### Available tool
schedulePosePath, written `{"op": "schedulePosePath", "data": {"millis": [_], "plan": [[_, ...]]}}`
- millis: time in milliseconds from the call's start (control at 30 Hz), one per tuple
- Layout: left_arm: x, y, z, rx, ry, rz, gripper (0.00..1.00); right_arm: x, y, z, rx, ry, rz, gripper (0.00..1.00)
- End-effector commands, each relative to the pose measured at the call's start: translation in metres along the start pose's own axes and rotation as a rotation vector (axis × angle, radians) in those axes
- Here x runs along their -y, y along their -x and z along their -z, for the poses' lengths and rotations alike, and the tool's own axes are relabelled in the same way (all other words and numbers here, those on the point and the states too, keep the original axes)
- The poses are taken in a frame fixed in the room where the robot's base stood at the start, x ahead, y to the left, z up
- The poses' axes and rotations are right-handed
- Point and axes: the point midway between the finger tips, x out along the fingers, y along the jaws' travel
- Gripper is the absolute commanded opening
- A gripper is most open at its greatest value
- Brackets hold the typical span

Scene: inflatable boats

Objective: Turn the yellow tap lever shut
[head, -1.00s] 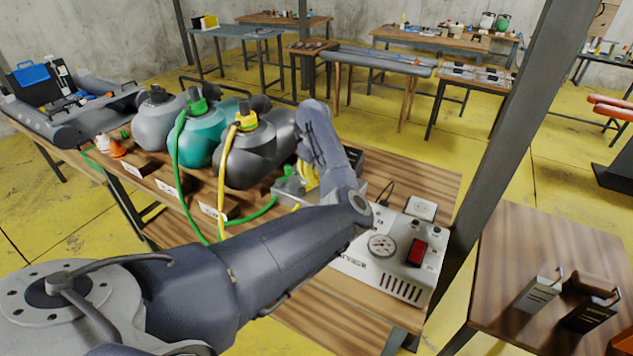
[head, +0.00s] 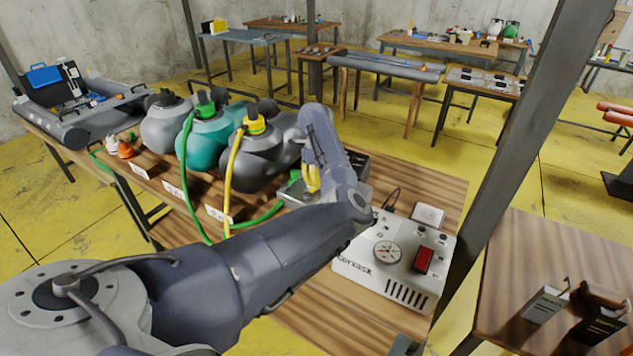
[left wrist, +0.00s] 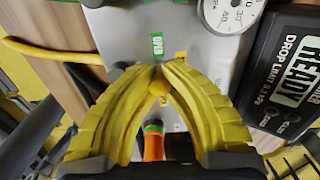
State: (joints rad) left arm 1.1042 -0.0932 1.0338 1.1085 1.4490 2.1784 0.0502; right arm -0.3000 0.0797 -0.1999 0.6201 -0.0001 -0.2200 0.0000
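My left gripper's yellow fingers (left wrist: 160,68) converge in the left wrist view, with their tips drawn close together. A rounded yellow piece, which looks like the tap lever (left wrist: 160,88), sits between them and appears to touch both. An orange pipe with a green ring (left wrist: 153,140) runs below it. A small green label (left wrist: 157,43) lies just beyond the fingertips on a grey surface. In the head view my left gripper (head: 312,180) points down beside a green fitting on the bench, and my arm hides most of the tap. My right gripper is not in view.
A white pump unit (head: 395,262) with a gauge stands right of the gripper. A dark box (left wrist: 285,75) lies close right of the fingers. A metal post (head: 520,150) rises at right.

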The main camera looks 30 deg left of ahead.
Motion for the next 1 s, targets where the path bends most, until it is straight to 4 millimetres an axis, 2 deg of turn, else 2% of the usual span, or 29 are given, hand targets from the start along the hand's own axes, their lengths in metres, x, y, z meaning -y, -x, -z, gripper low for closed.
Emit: {"op": "schedulePosePath", "data": {"millis": [200, 233, 533, 833, 1000], "plan": [[0.000, 0.001, -0.002, 0.003, 0.001, 0.002, 0.00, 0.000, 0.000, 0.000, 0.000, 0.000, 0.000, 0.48], [0.000, 0.002, -0.002, 0.003, 0.001, 0.002, 0.09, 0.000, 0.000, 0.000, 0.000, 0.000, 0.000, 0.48], [0.000, 0.001, -0.001, 0.002, 0.000, 0.001, 0.43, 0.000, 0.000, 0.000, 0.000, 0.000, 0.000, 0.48], [0.000, 0.002, -0.001, 0.001, 0.000, 0.001, 0.44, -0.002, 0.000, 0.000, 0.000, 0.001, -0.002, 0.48], [0.001, 0.018, -0.001, 0.002, 0.000, 0.003, 0.44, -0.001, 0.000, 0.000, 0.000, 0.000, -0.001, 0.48]]}}
